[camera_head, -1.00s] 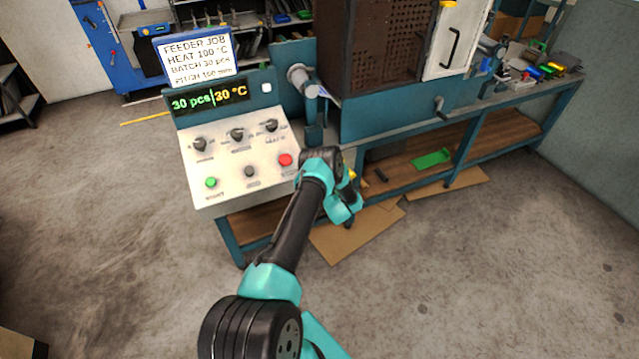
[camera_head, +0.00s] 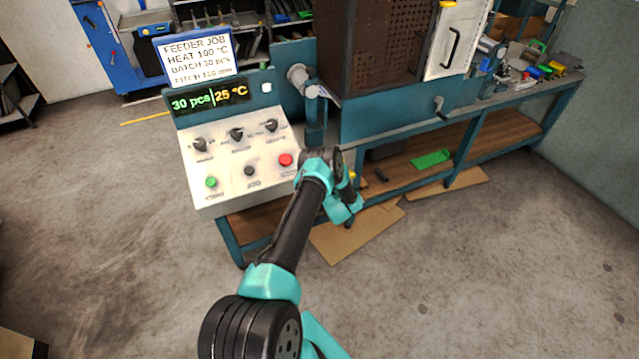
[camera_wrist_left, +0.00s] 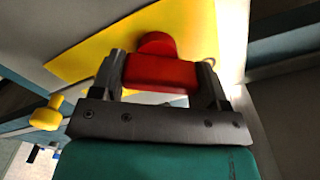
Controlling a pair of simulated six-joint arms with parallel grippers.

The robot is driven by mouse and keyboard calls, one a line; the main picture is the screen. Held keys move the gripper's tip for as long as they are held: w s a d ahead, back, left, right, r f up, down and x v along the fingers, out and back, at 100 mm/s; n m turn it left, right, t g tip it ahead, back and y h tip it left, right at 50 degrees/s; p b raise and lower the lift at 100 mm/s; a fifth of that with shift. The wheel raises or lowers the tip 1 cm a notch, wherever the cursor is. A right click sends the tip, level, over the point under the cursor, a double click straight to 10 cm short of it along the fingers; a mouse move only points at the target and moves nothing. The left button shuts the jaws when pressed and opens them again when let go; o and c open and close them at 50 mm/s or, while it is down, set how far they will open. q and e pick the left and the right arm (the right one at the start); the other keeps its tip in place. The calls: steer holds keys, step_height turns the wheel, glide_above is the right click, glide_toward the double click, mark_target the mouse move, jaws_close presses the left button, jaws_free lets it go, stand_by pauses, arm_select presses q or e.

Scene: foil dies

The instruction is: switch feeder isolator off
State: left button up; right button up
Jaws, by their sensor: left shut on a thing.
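The isolator's red rotary handle (camera_wrist_left: 160,72) stands out from a yellow plate (camera_wrist_left: 90,52) in the left wrist view. My left gripper (camera_wrist_left: 163,70) is shut on this handle, one finger on each side. A rounded red part shows just beyond the handle. In the head view my arm reaches past the right side of the control console (camera_head: 215,195), and its fingers and the isolator are hidden there. My right gripper is not in view.
The console has several dark knobs, a green button (camera_head: 211,182), a red button (camera_head: 286,160) and a display (camera_head: 210,98) reading 30 pcs and 25 °C. A yellow knob (camera_wrist_left: 46,114) sits left of my gripper. Bench legs and a shelf are close by.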

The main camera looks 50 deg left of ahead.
arm_select(q)
steer(key=shift+n, duration=0.4)
steer(key=shift+s+n, duration=0.2)
steer(key=shift+n, duration=2.9)
steer(key=o, duration=0.9)
steer(key=shift+o, duration=0.2)
steer(key=v, duration=1.7)
steer(key=shift+d, duration=0.15)
steer(key=shift+f, duration=0.1)
